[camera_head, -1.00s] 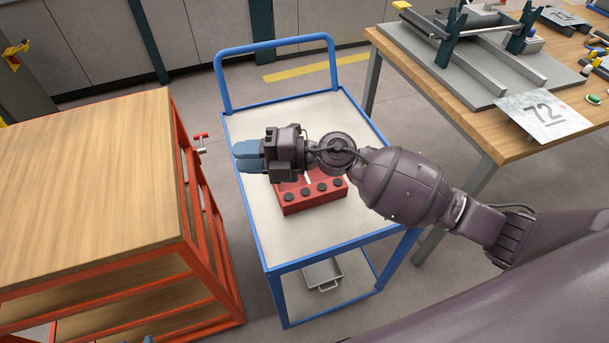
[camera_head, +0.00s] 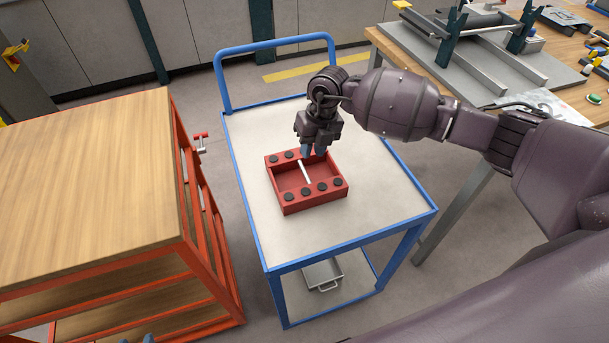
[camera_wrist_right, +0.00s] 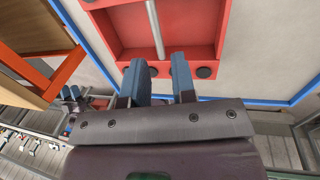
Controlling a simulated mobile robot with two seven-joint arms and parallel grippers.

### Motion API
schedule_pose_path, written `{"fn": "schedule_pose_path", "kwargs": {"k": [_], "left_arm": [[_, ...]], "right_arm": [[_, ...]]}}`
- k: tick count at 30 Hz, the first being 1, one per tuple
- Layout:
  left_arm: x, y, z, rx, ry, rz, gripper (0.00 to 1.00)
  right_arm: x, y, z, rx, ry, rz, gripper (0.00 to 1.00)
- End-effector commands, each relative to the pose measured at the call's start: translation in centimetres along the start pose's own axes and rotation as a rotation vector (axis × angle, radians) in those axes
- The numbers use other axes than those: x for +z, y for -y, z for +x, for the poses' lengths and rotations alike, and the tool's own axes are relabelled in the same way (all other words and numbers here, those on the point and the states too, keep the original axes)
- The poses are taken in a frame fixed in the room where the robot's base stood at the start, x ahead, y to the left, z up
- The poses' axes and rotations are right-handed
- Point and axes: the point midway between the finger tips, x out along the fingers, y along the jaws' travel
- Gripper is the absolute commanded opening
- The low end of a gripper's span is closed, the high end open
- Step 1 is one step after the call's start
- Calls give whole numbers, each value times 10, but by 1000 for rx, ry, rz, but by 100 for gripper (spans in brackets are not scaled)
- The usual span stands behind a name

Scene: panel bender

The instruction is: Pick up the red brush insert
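The red brush insert (camera_head: 284,202) is a shallow red box on the cart. It has black round spots along two opposite sides and a pale bar (camera_head: 305,172) across its middle. My right gripper (camera_head: 313,150) points down at its far edge. In the right wrist view the gripper's blue fingers (camera_wrist_right: 159,62) are apart with nothing held, their tips overlapping the insert's edge (camera_wrist_right: 196,52); the bar lines up with the gap. I cannot tell whether they touch. Blue tips at the bottom edge of the head view look like my left gripper (camera_head: 137,340), mostly cut off.
The blue-framed cart (camera_head: 385,215) has a clear pale top around the insert and a grey tray (camera_head: 322,273) below. A wood-topped red rack (camera_head: 85,190) stands close on the left. A wooden workbench (camera_head: 575,80) with a metal fixture stands at the right.

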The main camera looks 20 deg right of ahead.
Motion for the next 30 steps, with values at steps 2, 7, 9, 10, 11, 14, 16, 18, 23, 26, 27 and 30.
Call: {"fn": "schedule_pose_path", "kwargs": {"k": [2, 7, 9, 10, 11, 14, 16, 18, 23, 26, 27, 30], "left_arm": [[2, 0, 1, 0, 2, 0, 43], [1, -1, 1, 1, 0, 0, 43], [0, -1, 1, 1, 0, 0, 43], [1, -1, 1, 1, 0, 0, 43], [1, -1, 1, 1, 0, 0, 43], [2, -1, 1, 1, 2, 0, 43], [4, -1, 2, 1, 4, 0, 43], [5, -1, 2, 1, 6, 0, 43], [8, -1, 3, 2, 11, 1, 43], [7, -1, 3, 2, 9, 1, 43], [7, -1, 3, 2, 8, 1, 43], [6, -1, 4, 2, 6, 2, 43]], "right_arm": [[-1, 0, 15, 2, -3, 0, 25], [-1, -1, 32, 3, -2, -1, 25], [-1, -1, 35, 3, -1, -1, 25], [-1, -1, 36, 3, -1, -1, 25], [-1, -1, 38, 3, -1, -1, 25], [-2, -3, 48, 4, -2, 0, 25], [-3, -4, 57, 4, -3, 0, 25], [-4, -5, 67, 4, -3, 0, 25], [-4, -4, 84, 4, -2, 0, 25], [-3, -4, 85, 3, 0, -1, 25], [-3, -4, 84, 3, 0, -1, 25], [-3, -4, 84, 3, 0, -1, 23]]}}
